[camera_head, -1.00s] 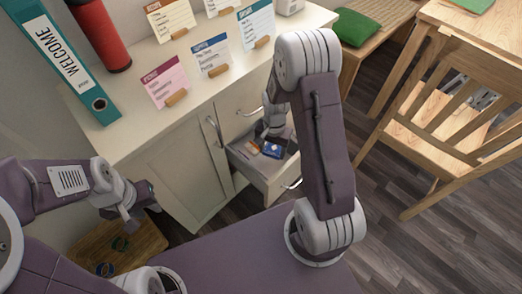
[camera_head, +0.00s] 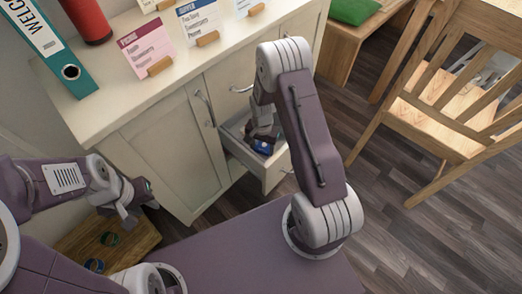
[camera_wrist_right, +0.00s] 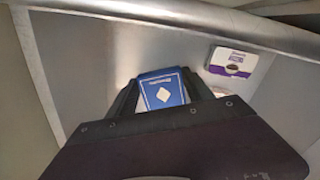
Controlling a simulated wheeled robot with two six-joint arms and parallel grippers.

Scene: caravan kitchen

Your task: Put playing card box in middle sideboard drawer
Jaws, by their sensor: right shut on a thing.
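The playing card box (camera_wrist_right: 164,92) is blue with a white diamond. In the right wrist view it sits between the fingers of my right gripper (camera_wrist_right: 160,95), which is shut on it. In the head view its blue end (camera_head: 263,146) shows below my right gripper (camera_head: 261,135), within the outline of the open sideboard drawer (camera_head: 270,174). The drawer's grey interior (camera_wrist_right: 170,45) lies behind the box in the wrist view. I cannot tell whether the box touches the drawer floor. My left gripper (camera_head: 139,199) hangs empty at the left; its opening is unclear.
A white and purple box (camera_wrist_right: 232,62) lies inside the drawer. The sideboard (camera_head: 160,150) carries a teal binder (camera_head: 62,60), a red cylinder (camera_head: 88,20) and several cards on stands. A wooden chair (camera_head: 440,100) stands at the right. A wooden crate-like piece (camera_head: 90,240) is at the lower left.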

